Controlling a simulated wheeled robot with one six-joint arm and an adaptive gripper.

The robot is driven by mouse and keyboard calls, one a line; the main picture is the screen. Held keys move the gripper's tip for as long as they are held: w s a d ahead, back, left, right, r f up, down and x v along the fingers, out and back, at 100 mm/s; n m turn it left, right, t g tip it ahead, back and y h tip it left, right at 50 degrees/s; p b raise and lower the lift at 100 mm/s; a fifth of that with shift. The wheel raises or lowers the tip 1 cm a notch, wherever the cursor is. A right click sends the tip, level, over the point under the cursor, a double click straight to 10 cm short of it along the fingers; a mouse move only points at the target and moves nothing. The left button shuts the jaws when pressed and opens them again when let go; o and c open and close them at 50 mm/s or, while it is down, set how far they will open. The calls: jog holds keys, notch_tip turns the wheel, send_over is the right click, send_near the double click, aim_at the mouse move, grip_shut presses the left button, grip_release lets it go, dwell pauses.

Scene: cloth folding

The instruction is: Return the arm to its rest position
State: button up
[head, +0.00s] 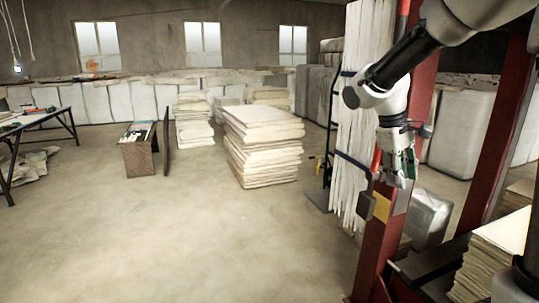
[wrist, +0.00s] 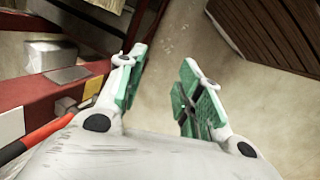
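My gripper (head: 402,178) hangs at the right of the head view, pointing down, in front of the red post and the strapped white stack. In the wrist view my gripper (wrist: 160,85) shows two green-padded fingers standing apart, with bare floor between them and nothing held. My arm comes in from the top right of the head view and is bent at the elbow.
A red post (head: 384,235) stands close to my gripper. A tall stack of cream cloth (head: 262,150) stands mid-floor, with a wooden box (head: 138,155) and a work table (head: 35,122) to the left. The front floor is clear.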

jog(key=s+d+r+m+t+y, duration=0.1)
jog(key=s+m+t, duration=0.1)
jog(key=s, duration=0.8)
jog(key=s+d+r+m+t+y, duration=0.1)
jog(key=s+r+m+t+y, duration=0.1)
jog(key=s, duration=0.9)
jog(key=shift+s+d+r+m+t+y, duration=0.15)
jog(key=shift+s+m+t+y, duration=0.15)
jog(key=shift+m, duration=0.5)
jog(key=shift+d, duration=0.1)
